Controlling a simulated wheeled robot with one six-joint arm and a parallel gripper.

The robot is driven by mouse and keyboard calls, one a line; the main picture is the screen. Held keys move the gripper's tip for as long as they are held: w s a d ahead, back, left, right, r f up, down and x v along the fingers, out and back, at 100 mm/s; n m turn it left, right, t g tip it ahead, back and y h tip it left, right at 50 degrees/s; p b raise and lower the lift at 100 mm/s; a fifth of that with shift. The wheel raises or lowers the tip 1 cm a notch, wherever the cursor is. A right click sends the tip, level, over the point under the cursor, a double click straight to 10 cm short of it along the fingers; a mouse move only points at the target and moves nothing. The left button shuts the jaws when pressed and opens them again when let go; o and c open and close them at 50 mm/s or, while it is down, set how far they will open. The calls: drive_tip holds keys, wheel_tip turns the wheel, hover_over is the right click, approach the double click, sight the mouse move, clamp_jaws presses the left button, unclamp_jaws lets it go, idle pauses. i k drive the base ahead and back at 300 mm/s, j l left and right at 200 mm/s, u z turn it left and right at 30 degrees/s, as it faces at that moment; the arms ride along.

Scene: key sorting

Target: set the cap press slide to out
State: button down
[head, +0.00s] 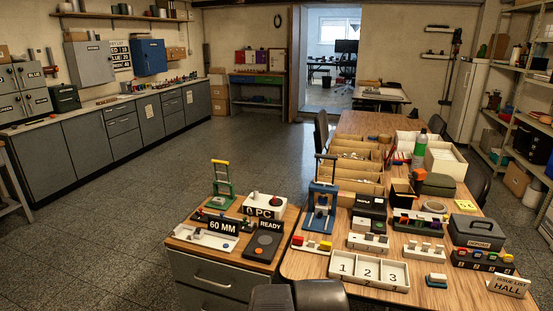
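Two small lever presses are in the head view, and no readable label tells me which is the cap press. One is a green press (222,187) with a yellow handle, upright at the back left of the grey drawer cabinet's wooden top. The slide's position cannot be made out on either press at this size. My gripper is not in view; only dark parts of my own body show at the bottom edge.
The cabinet top also holds a "60 MM" sign (223,224), a white tray (202,238), a "0 PC" box (265,208) and a "READY" pad (265,246). The table (305,266) is crowded, with a numbered tray (369,286) in front. Open floor (110,220) lies left.

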sight(321, 211)
drive_tip(key=i+z, duration=0.1)
drive_tip(key=i, duration=0.8)
